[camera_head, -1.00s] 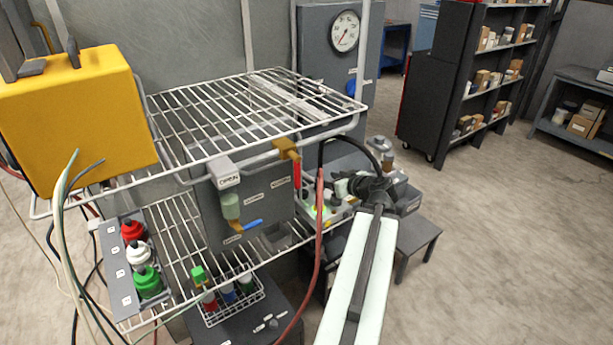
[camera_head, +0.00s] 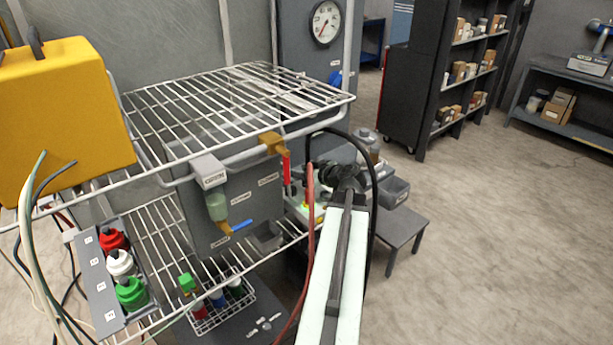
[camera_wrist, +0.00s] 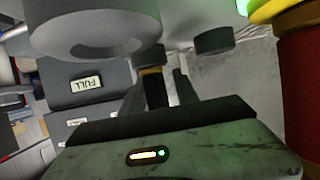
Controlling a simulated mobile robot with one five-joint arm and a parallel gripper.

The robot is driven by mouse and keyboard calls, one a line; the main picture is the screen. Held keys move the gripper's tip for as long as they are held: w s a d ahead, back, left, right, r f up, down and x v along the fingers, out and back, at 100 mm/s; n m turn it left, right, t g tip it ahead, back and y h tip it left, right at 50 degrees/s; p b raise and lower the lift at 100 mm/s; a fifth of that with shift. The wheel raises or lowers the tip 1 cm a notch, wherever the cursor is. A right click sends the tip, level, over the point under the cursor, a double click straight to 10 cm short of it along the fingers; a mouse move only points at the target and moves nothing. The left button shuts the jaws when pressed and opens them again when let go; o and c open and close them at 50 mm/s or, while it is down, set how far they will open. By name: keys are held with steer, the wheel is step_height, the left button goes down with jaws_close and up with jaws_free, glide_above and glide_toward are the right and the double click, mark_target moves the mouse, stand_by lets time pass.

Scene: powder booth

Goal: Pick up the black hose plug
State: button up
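In the wrist view, a dark plug-like piece with an orange band (camera_wrist: 153,88) stands between the fingers of my gripper (camera_wrist: 160,85). I take it for the black hose plug. The left finger lies close along it, and a narrow gap shows on its right, so the fingers look open around it. Its far end meets or overlaps a small dark round fitting (camera_wrist: 151,57); I cannot tell which. In the head view my gripper (camera_head: 346,176) is a dark shape beside the rack's right end. The plug cannot be made out there.
A wire rack (camera_head: 215,110) with a yellow case (camera_head: 65,115) stands left. A red hose (camera_head: 309,230) and black hose (camera_head: 373,190) hang close to my arm. In the wrist view a big grey cylinder (camera_wrist: 95,35) is just above the fingers. Open floor lies right.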

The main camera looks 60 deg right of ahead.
steer(key=shift+s+d, duration=0.1)
jaws_close()
step_height(320, 180, up, 10)
steer(key=p, duration=1)
steer(key=shift+d, duration=0.1)
